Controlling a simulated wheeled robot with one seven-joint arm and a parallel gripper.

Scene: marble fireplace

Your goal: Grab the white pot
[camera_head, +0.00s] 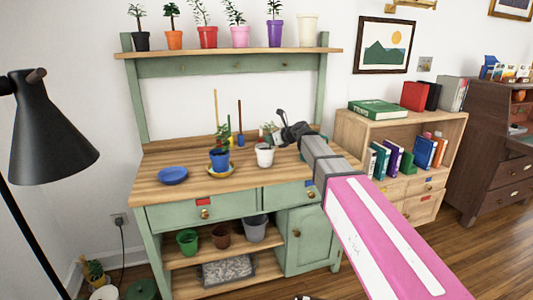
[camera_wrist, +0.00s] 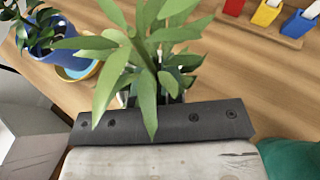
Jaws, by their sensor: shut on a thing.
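The white pot (camera_head: 264,157) stands upright on the wooden top of the green bench, to the right of the blue pot, with a leafy plant in it. My gripper (camera_head: 271,138) reaches in from the right at the pot's upper part and is shut on it. In the wrist view, the plant's green leaves (camera_wrist: 150,50) spread over my fingers and hide most of the pot and the grip. The exact contact cannot be seen.
A blue pot (camera_head: 219,158) with a plant stands on a yellow saucer just left. Small coloured blocks (camera_wrist: 267,13) sit on a wooden base. The shelf above holds several pots, including a cream one (camera_head: 308,28).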

